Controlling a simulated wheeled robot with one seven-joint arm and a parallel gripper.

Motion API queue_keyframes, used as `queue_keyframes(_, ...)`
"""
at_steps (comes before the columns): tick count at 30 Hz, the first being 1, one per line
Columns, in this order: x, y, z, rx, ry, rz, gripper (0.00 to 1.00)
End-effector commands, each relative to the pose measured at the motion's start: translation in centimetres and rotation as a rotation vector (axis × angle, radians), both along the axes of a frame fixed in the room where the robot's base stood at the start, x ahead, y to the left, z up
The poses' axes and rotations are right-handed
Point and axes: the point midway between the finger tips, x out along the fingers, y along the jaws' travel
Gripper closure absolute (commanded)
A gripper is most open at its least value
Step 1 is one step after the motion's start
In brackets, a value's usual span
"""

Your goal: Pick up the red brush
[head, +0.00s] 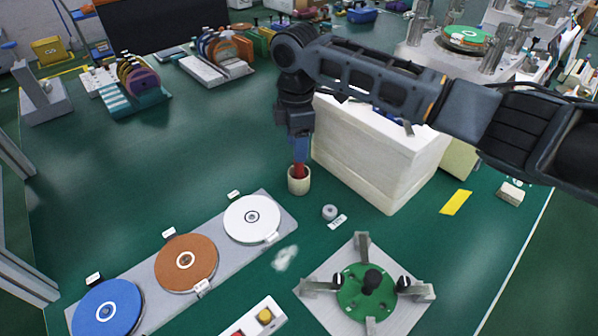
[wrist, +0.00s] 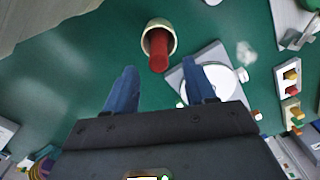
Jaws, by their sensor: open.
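The red brush (head: 300,171) stands in a small cream cup (head: 298,186) on the green surface. In the wrist view the red brush (wrist: 159,50) pokes out of the cream cup (wrist: 161,27), its red end towards me. My gripper (head: 298,155) is just above the cup in the head view, with its blue fingers over the brush's top. In the wrist view my gripper (wrist: 160,78) is open, its blue fingers apart and the brush lined up between them, just beyond the tips. I cannot tell whether they touch. The brush's lower part is hidden in the cup.
A large cream block (head: 375,160) stands close to the right of the cup. A grey plate (head: 150,315) with white, orange and blue discs lies front left. A small grey cylinder (head: 329,212) and a green round fixture (head: 350,295) are in front. Left of the cup is clear.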

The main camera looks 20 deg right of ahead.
Motion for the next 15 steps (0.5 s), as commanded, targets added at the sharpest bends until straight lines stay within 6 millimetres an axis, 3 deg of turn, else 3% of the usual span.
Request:
queue_keyframes(9,0.0,-0.5,-4.1,-0.001,0.001,-0.002,0.45)
queue_keyframes(15,0.0,-0.5,-5.2,0.001,-0.001,-0.001,0.45)
